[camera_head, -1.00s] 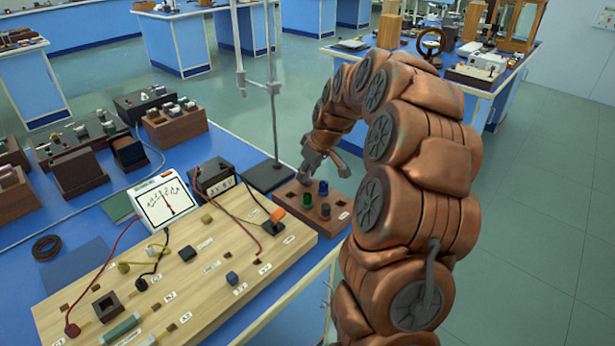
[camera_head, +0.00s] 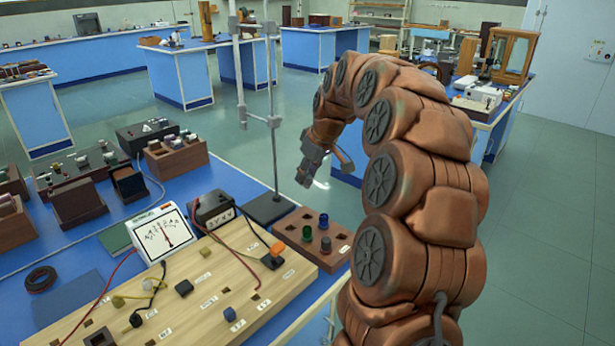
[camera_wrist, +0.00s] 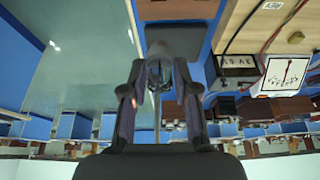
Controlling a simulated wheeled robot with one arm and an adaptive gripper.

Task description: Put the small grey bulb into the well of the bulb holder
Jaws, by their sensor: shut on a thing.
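My gripper (camera_head: 304,178) is raised in the air above and behind the brown wooden block. In the wrist view its two dark fingers (camera_wrist: 158,72) are closed around a grey rounded thing, the small grey bulb (camera_wrist: 173,42), at their tips. In the head view the bulb cannot be told apart from the grey fingers. A dark brown box (camera_head: 100,337), seemingly the bulb holder, stands on the wooden board (camera_head: 215,318) at the bottom edge of the head view, partly cut off. Its well is barely visible.
The brown block (camera_head: 285,225) holds a green bulb (camera_head: 307,233), a blue one (camera_head: 325,221) and a dark one (camera_head: 326,244). A stand with a tall rod (camera_head: 275,150) rises left of my gripper. A white meter (camera_head: 161,233) and wires sit by the board.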

